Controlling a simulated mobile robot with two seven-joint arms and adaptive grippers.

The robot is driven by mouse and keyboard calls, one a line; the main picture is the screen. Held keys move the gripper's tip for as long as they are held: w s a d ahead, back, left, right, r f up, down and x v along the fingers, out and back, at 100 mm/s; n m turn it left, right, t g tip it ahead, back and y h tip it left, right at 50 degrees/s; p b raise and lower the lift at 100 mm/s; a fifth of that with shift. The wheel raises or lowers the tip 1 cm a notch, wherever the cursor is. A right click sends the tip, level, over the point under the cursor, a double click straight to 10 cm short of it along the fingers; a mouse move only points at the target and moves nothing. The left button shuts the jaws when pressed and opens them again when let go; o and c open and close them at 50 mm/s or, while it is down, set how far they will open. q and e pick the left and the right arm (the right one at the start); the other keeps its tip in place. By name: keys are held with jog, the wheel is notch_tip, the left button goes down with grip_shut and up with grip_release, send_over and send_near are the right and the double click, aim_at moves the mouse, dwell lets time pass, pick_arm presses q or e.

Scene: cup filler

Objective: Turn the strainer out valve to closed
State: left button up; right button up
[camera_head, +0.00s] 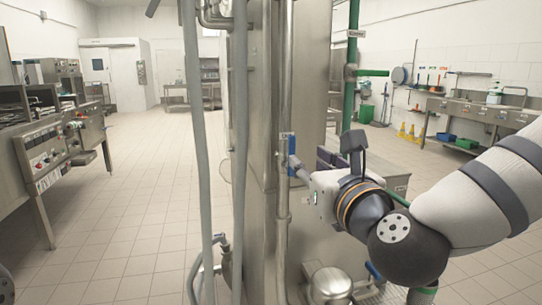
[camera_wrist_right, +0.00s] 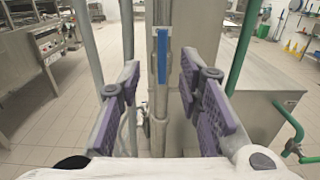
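A valve with a blue handle (camera_head: 292,146) sits on a vertical steel pipe in the middle of the head view, with a small label too small to read. In the right wrist view the blue handle (camera_wrist_right: 162,70) hangs upright, in line with the pipe. My right gripper (camera_head: 304,162) is just right of the handle. In the right wrist view my right gripper (camera_wrist_right: 160,82) is open, its purple finger pads on either side of the handle, with gaps visible on both sides. I cannot tell whether this is the strainer out valve. My left gripper is not in view.
A tall steel cabinet (camera_head: 262,110) stands behind the pipe. A green pipe (camera_head: 352,70) stands to the right. Another blue handle (camera_head: 374,271) shows low down. The tiled floor (camera_head: 130,220) at left is clear.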

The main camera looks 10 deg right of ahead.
aim_at(293, 147)
jog(key=w, duration=1.1)
jog(key=shift+w, duration=0.25)
jog(key=shift+f, duration=0.1)
grip_shut()
